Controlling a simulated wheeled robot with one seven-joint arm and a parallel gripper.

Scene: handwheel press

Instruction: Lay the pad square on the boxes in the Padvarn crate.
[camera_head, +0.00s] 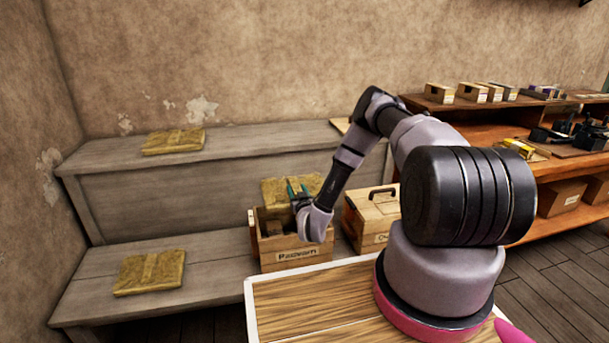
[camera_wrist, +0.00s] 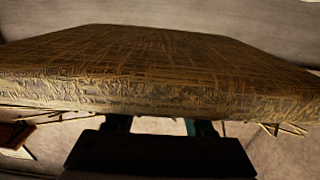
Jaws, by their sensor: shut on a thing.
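The Padvarn crate (camera_head: 298,255) is an open wooden box with a name label, standing on the lower bench. Dark boxes (camera_head: 272,228) show inside it. My gripper (camera_head: 298,190) is above the crate, shut on a straw-yellow pad (camera_head: 275,190). The pad is held up at the crate's back side, its broad face partly towards the head camera. In the wrist view the pad (camera_wrist: 160,75) fills most of the picture, with its near edge just beyond the gripper (camera_wrist: 160,128). My wrist hides part of the crate's right side. I cannot tell whether the pad touches the crate.
A lidded wooden crate (camera_head: 374,215) with a dark handle stands close on the right. Other pads lie on the upper bench (camera_head: 174,141) and the lower bench (camera_head: 150,272). A shelf with small boxes (camera_head: 439,93) is at the right. The upper bench's middle is clear.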

